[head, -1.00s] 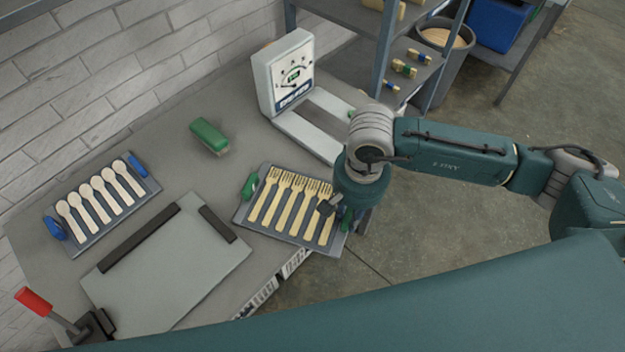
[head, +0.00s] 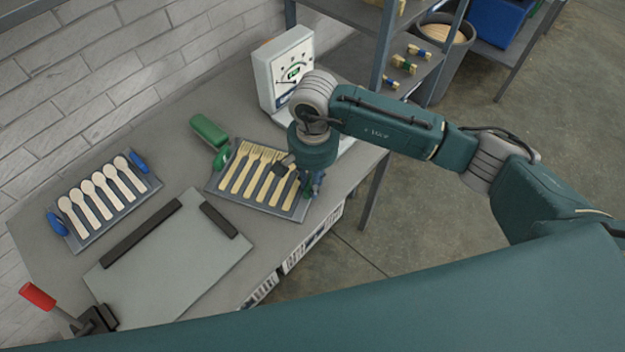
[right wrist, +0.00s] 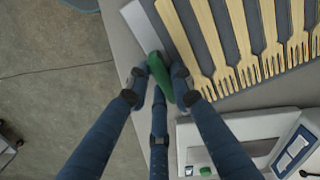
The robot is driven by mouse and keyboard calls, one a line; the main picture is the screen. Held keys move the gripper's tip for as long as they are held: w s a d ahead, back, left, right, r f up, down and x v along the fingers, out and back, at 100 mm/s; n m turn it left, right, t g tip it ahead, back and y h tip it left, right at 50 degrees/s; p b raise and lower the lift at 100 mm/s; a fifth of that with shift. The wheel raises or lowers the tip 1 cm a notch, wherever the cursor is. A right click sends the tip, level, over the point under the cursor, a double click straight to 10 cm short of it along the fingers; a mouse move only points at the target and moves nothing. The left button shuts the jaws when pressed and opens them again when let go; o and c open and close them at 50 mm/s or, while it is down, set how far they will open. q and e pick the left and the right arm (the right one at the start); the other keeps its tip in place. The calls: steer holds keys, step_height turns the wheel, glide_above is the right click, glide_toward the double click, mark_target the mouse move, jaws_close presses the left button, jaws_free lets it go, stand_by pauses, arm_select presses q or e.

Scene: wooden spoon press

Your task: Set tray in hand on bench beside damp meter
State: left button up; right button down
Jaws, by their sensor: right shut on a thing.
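The grey tray (head: 214,181) holds several wooden forks side by side and has green handles at its ends. My right gripper (head: 308,185) is shut on the tray's right-end handle. In the right wrist view, my right gripper (right wrist: 160,78) has its fingers around the green handle (right wrist: 160,77). The tray is over the bench; whether it touches the top I cannot tell. The damp meter (head: 283,68), a pale box with a dial, stands behind it, its base partly hidden by my arm. It also shows in the right wrist view (right wrist: 297,150). My left gripper is not in view.
A green brush (head: 208,131) lies close behind the tray's left end. A tray of wooden spoons (head: 87,234) with blue handles lies at left. A grey board (head: 170,262) with dark bars lies in front, near a red-handled lever (head: 38,297). Shelving (head: 412,70) stands at right.

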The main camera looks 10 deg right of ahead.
steer(key=c, duration=1.5)
jaws_free()
steer(key=shift+r, duration=0.1)
step_height(320, 180, up, 12)
steer(key=b, duration=0.3)
